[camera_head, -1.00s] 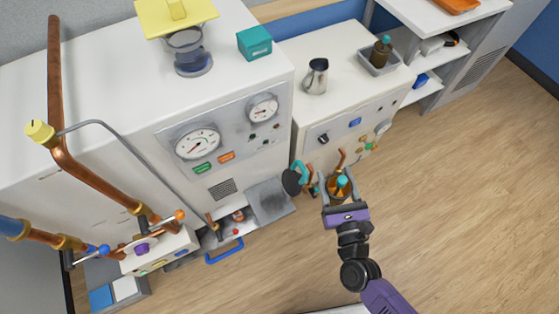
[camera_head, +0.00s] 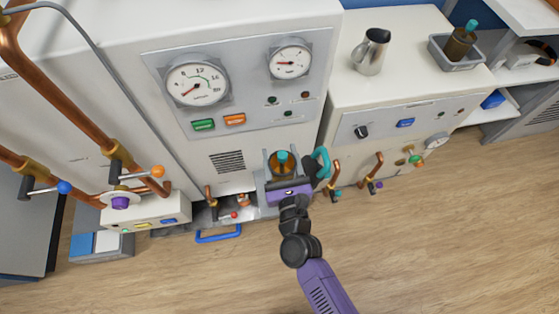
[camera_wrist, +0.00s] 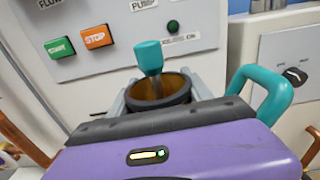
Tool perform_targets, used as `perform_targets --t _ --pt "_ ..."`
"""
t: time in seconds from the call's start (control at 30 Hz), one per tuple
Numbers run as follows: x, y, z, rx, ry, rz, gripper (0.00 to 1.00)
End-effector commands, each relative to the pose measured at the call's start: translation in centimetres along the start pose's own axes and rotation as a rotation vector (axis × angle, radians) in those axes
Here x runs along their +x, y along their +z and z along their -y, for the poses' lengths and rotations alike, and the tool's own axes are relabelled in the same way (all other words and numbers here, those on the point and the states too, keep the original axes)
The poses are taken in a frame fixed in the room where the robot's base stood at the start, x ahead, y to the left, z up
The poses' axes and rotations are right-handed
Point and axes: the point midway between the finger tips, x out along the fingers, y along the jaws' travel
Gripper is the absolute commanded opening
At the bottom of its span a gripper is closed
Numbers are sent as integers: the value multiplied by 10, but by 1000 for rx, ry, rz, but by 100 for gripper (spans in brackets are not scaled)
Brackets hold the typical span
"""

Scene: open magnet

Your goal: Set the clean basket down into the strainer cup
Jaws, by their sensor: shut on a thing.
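My gripper (camera_head: 283,170) is shut on the clean basket (camera_head: 284,158), an amber-brown round cup with a teal knob on top. The basket is upright between the two grey fingers, in front of the cabinet below the right gauge. In the wrist view the basket (camera_wrist: 157,92) shows its open rim and a stem rising to the teal knob. A teal handle (camera_head: 321,165) stands just right of the gripper; it also shows in the wrist view (camera_wrist: 263,86). I cannot make out the strainer cup; the gripper and basket hide the area below them.
A similar teal-knobbed brown piece (camera_head: 461,42) stands in a grey tray (camera_head: 438,55) at the upper right. Copper pipes (camera_head: 372,172) stick out right of the teal handle. A blue-handled drawer (camera_head: 218,236) is at lower left. The floor in front is clear.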

Motion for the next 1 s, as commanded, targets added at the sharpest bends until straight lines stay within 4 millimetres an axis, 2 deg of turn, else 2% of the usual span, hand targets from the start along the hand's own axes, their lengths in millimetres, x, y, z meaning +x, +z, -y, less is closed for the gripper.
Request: perform_targets --t 0.37,1.0 --pt "2 -12 -3 -2 4 2 15" --pt "2 -58 -3 -2 4 2 15"
